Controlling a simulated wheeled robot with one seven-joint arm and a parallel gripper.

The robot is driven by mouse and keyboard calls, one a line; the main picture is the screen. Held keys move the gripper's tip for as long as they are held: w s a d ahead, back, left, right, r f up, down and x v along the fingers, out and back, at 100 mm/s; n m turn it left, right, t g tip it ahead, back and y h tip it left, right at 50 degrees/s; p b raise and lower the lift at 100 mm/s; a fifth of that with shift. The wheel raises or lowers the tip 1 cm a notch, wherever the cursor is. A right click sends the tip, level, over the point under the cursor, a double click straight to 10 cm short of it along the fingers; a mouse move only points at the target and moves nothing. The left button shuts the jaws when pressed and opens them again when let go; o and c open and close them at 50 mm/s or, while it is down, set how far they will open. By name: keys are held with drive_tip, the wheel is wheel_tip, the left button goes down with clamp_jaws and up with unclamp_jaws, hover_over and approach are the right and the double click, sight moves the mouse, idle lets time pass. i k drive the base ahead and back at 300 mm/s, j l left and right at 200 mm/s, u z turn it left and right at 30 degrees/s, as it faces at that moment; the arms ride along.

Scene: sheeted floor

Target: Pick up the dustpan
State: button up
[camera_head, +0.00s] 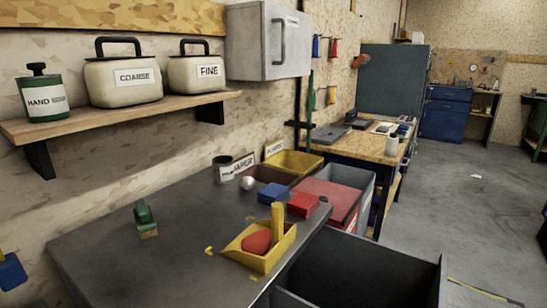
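A yellow dustpan (278,256) sits on the dark grey tabletop, close to its right edge. Its handle (278,222) stands upright at the back. A rounded red thing (257,242) lies in the pan. Small yellow bits lie on the table to the left of the pan. My gripper is not in view.
The dark table (170,260) also bears a small green tool (145,217), a white ball (247,183), a blue block (272,193) and a red block (302,205). Yellow (293,160) and grey bins stand behind. An open dark bin (350,270) stands right of the table.

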sight(259, 247)
drive_tip(key=l+u, duration=0.3)
drive_tip(key=l, duration=1.1)
